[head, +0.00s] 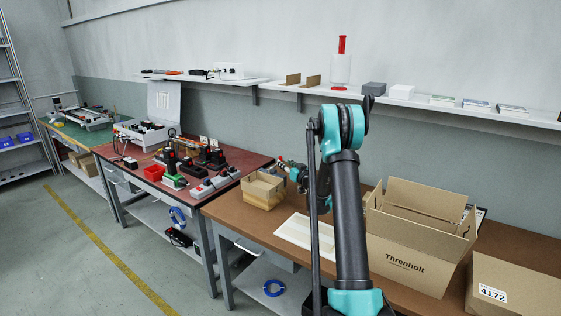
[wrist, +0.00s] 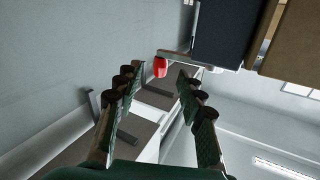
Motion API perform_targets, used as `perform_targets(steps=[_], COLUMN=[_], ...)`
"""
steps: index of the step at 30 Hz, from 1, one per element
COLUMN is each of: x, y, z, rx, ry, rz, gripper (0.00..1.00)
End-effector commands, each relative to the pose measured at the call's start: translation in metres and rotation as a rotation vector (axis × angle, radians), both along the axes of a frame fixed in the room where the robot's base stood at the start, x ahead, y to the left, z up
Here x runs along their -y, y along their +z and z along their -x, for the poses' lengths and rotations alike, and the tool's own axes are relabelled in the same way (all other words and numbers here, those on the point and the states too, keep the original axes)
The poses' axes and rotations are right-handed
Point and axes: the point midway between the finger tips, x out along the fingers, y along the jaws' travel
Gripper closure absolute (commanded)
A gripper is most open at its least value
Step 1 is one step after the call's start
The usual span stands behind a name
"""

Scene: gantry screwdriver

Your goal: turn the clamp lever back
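I cannot make out a clamp lever in either view. A low grey device (head: 92,117) on the green bench at the far left is too small to read in detail. My gripper (wrist: 157,80) is open in the wrist view, its two dark green fingers wide apart with nothing between them. A red piece (wrist: 160,67) shows beyond the fingertips, apart from them; I cannot tell what it belongs to. In the head view my gripper is partly hidden behind my arm, above the brown bench.
The brown bench (head: 262,220) holds a small open carton (head: 263,190), a pale sheet (head: 306,234), a large open box (head: 410,250) and a closed box (head: 515,290). The red bench (head: 228,160) is crowded with tools. A wall shelf (head: 430,103) runs behind. The left floor is clear.

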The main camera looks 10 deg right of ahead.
Motion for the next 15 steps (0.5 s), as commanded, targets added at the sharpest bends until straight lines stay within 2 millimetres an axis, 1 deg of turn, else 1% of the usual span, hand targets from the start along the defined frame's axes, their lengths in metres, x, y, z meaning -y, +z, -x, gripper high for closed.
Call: perform_targets(steps=[1, 3, 6, 10, 15], x=[-0.004, -0.008, -0.013, -0.017, -0.019], y=[0.0, 0.0, 0.0, 0.0, 0.0], z=[-0.009, -0.021, -0.034, -0.046, -0.051], rx=[0.0, 0.0, 0.0, 0.0, 0.0], ry=[0.002, 0.001, 0.001, 0.001, 0.0], rz=[0.0, 0.0, 0.0, 0.0, 0.0], gripper=[0.61, 0.61, 0.61, 0.61, 0.61])
